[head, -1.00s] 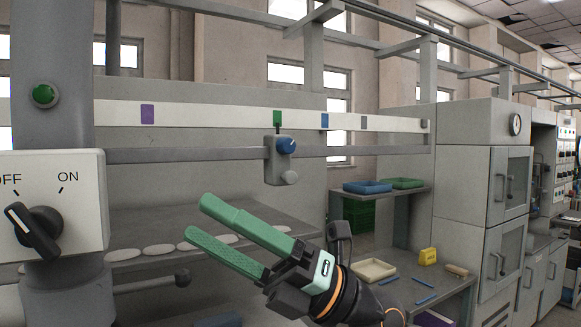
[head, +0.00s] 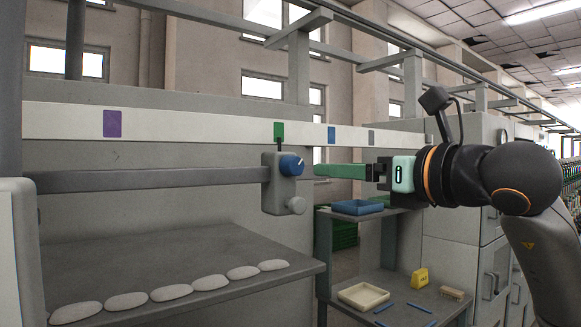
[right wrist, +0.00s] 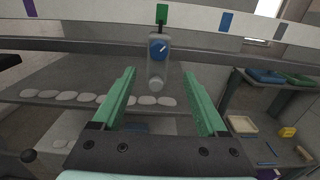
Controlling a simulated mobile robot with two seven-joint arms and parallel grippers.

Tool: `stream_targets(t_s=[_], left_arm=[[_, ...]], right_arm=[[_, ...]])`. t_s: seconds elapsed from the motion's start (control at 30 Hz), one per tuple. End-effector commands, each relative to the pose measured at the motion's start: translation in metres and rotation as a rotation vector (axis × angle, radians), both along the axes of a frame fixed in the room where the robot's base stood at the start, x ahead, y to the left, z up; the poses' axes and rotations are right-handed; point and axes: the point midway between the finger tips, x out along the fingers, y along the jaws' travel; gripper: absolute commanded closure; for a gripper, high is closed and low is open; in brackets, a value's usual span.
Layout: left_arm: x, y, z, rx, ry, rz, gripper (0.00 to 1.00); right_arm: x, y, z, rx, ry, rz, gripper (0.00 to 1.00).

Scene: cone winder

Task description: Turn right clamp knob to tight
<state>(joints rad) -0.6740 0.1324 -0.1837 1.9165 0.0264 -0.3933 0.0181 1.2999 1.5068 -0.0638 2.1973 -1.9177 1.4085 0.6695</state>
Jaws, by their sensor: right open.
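The clamp (head: 270,190) is a grey block on a horizontal grey bar (head: 150,180). A blue knob (head: 291,165) with a white pointer mark sits on its upper part, and a round grey knob (head: 296,205) below. In the right wrist view the blue knob (right wrist: 158,49) has its mark tilted up to the right. My right gripper (head: 318,170) is open and empty, right of the blue knob and pointing at it, with a small gap in the picture. In the right wrist view the clamp lies ahead between the green fingers (right wrist: 158,75). My left gripper is out of view.
A white rail (head: 200,127) with purple, green, blue and grey tags runs above the bar. A grey shelf (head: 180,260) with several white oval pieces lies below left. A side table (head: 400,300) at right holds a cream tray (head: 363,296) and a yellow block (head: 420,278).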

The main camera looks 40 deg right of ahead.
Motion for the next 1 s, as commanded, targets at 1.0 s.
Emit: stream_targets(t_s=[1.0], left_arm=[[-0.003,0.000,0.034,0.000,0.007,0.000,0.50]], right_arm=[[0.117,-0.012,-0.001,-0.002,0.002,0.005,0.24]])
